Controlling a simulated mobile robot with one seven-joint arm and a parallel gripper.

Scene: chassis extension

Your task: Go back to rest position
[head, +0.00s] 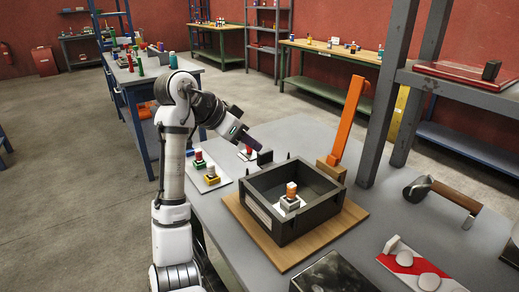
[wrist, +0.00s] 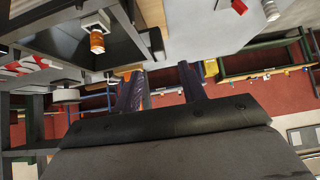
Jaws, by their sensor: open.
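My gripper (head: 250,143) is at the end of my raised, bent arm, above the grey table near the back left corner of a dark open box. In the wrist view its two fingers stand apart with nothing between them (wrist: 160,88). The dark box (head: 268,222) sits on a wooden board (head: 345,221). Inside it stands a small orange and white piece (head: 291,196), which also shows in the wrist view (wrist: 97,40). The gripper is apart from this piece.
An orange upright bar (head: 350,115) stands behind the box. White plates with small coloured parts (head: 208,178) lie left of it. Dark shelf posts (head: 385,100) rise at right. A hammer-like tool (head: 440,195) and red-white plate (head: 415,265) lie on the right side.

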